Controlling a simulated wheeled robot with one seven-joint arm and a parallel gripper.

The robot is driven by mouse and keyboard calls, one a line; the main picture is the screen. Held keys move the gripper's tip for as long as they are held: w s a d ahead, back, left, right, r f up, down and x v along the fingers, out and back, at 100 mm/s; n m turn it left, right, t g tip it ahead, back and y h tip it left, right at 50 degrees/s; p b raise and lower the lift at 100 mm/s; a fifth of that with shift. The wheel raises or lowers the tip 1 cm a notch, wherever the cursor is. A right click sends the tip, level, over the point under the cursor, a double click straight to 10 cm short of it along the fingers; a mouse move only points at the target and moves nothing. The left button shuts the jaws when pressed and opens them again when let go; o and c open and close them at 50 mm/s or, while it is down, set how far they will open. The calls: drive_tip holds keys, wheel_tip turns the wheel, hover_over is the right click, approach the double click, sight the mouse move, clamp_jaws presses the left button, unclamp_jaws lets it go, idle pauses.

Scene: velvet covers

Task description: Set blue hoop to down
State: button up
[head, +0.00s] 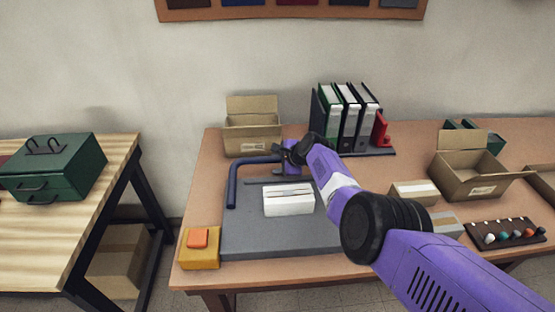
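The blue hoop (232,184) is a bent bar at the back left of a flat grey base (255,238) on the brown table. One leg rises from the base and the top bar runs right to my gripper. It appears raised, not lying flat. My gripper (284,157) is at the right end of the top bar, touching or very close. My arm covers the hoop's right side. The fingers are small and dark, so I cannot tell whether they are closed on the bar. A white box (288,200) lies on the base in front of the hoop.
A yellow block with an orange button (198,238) sits at the base's left corner. An open carton (252,137) and several binders (348,118) stand behind. Boxes and a dark strip with coloured knobs (506,233) are at right. A green toolbox (55,167) is on the left bench.

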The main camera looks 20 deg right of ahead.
sight(280, 160)
drive_tip(key=shift+o, duration=0.9)
drive_tip(key=shift+s+a+f, duration=0.15)
drive_tip(key=shift+a+f, duration=0.05)
drive_tip(key=shift+r, duration=0.1)
drive_tip(key=shift+w+r, duration=0.15)
drive_tip(key=shift+w, duration=0.05)
drive_tip(key=shift+s+d+r+p, duration=0.2)
drive_tip(key=shift+s+r+p, duration=0.15)
drive_tip(key=shift+r+p, duration=0.55)
drive_tip(key=p+v, duration=0.1)
drive_tip(key=p, duration=0.1)
drive_tip(key=shift+s+d+r+p, duration=0.1)
drive_tip(key=shift+s+p, duration=0.15)
drive_tip(key=shift+p, duration=0.05)
drive_tip(key=shift+p+v, duration=0.9)
drive_tip(key=shift+v, duration=1.35)
drive_tip(key=shift+s, duration=0.2)
